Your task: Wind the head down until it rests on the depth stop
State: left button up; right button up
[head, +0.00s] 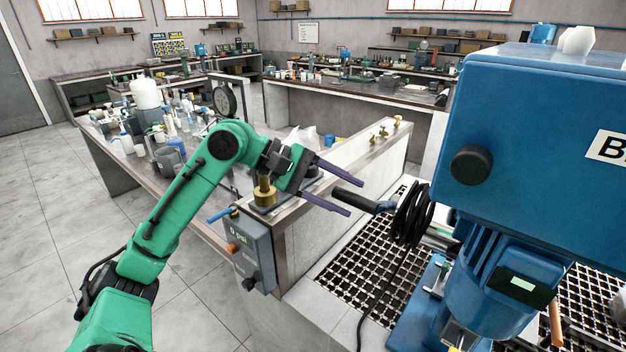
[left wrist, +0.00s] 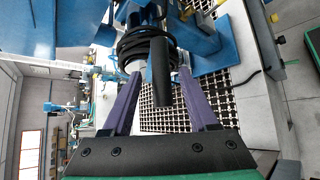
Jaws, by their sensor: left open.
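The blue machine head (head: 540,130) fills the right of the head view, with a black knob on its near face. A black cylindrical grip (head: 362,201) sticks out to the left of it, beside a coil of black cable (head: 412,215). My left gripper (head: 353,192) is open, its two purple fingers pointing at the grip. In the left wrist view the grip (left wrist: 161,72) lies between the fingertips, with space on both sides; I see no contact. I cannot make out the depth stop. My right gripper is not in view.
A black grating (head: 350,262) lies under the machine. A grey box with a "0 psi" display (head: 245,250) hangs on the near bench edge below my left arm. The left bench (head: 150,185) is crowded with bottles and beakers. Brass fittings (head: 383,130) stand on the ledge behind.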

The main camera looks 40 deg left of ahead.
pick_arm(q)
jog(key=b+v, duration=0.3)
jog(key=v, duration=0.9)
jog(key=shift+a, duration=0.25)
jog(key=shift+w, duration=0.1)
